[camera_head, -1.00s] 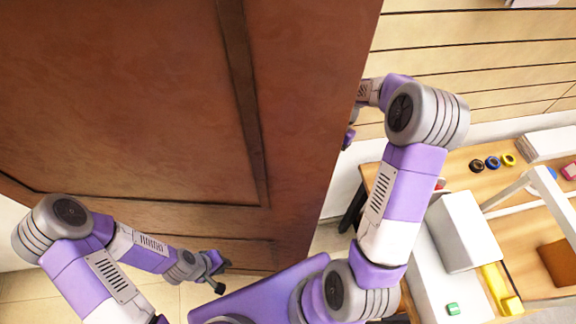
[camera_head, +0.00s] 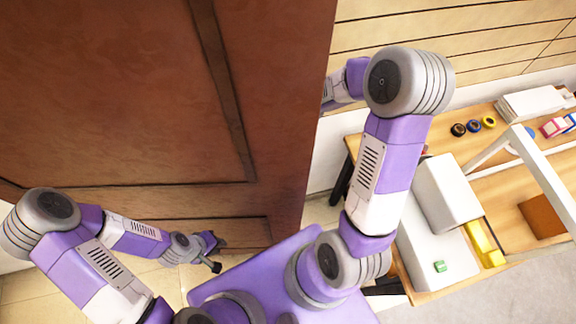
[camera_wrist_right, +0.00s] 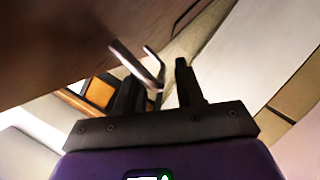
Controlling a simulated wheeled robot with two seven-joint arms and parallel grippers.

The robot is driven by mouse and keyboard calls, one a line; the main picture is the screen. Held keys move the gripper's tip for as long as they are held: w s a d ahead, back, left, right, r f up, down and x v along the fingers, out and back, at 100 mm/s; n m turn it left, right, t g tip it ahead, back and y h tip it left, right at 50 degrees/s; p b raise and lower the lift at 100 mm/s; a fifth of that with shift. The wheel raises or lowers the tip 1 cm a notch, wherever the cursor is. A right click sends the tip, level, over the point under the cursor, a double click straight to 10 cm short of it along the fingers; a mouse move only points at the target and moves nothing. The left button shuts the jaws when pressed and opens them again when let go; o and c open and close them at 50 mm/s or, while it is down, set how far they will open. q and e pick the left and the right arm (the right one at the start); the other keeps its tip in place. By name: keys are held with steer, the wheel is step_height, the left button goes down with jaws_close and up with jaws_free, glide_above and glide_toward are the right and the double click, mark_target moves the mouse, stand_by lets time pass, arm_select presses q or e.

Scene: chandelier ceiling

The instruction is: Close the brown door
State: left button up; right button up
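The brown door (camera_head: 120,90) fills the left and upper middle of the head view, standing upright and close in front of me. Its free edge is near the picture's middle. My left gripper (camera_head: 218,253) is open and empty, low beside the door's lower panel. My right arm reaches around the door's free edge, and its gripper is hidden behind the door in the head view. In the right wrist view, my right gripper (camera_wrist_right: 158,88) is open, with a bent metal handle (camera_wrist_right: 150,66) just past and partly between its fingers. I cannot tell whether they touch.
A wooden table (camera_head: 480,185) stands at the right, with several tape rolls (camera_head: 473,126), a grey-white box (camera_head: 447,192) and a yellow object (camera_head: 484,243) on it. A white frame (camera_head: 545,175) stands over it. A slatted wall (camera_head: 440,25) is behind.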

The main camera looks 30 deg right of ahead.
steer(key=shift+s+f, duration=0.1)
steer(key=shift+f, duration=0.05)
steer(key=shift+c, duration=0.2)
jaws_close()
steer(key=shift+a, duration=0.1)
